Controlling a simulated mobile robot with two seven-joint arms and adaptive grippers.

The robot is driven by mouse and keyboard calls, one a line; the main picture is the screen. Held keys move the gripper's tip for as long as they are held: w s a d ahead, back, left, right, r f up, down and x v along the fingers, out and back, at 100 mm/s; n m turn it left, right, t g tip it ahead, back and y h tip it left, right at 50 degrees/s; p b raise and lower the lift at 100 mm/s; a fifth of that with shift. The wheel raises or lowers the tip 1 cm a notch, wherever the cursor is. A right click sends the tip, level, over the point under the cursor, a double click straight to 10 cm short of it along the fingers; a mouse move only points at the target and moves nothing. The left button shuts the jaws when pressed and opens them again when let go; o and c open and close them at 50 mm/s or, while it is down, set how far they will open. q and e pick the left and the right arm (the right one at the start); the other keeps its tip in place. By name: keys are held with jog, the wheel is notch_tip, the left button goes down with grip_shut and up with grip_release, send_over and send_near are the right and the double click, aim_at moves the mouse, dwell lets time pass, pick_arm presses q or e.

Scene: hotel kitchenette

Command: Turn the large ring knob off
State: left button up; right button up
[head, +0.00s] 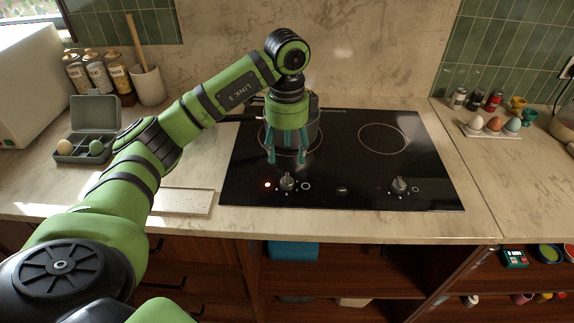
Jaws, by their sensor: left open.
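A black glass hob (345,165) lies in the counter with two knobs on its front part. The left knob (287,182) has a lit red light to its left and a circle mark to its right. The right knob (399,186) has a smaller circle mark and no visible light. My left gripper (287,157) points down, open and empty, just above and behind the left knob, apart from it. My right gripper is not in view.
A grey egg box (95,112), bottles (100,75) and a utensil crock (148,86) stand at the left. A pale board (185,201) lies left of the hob. Eggs in a holder (490,128) and small jars stand at the right. The hob's right half is clear.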

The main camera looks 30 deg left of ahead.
pick_arm(q)
jog(key=shift+r, duration=1.4)
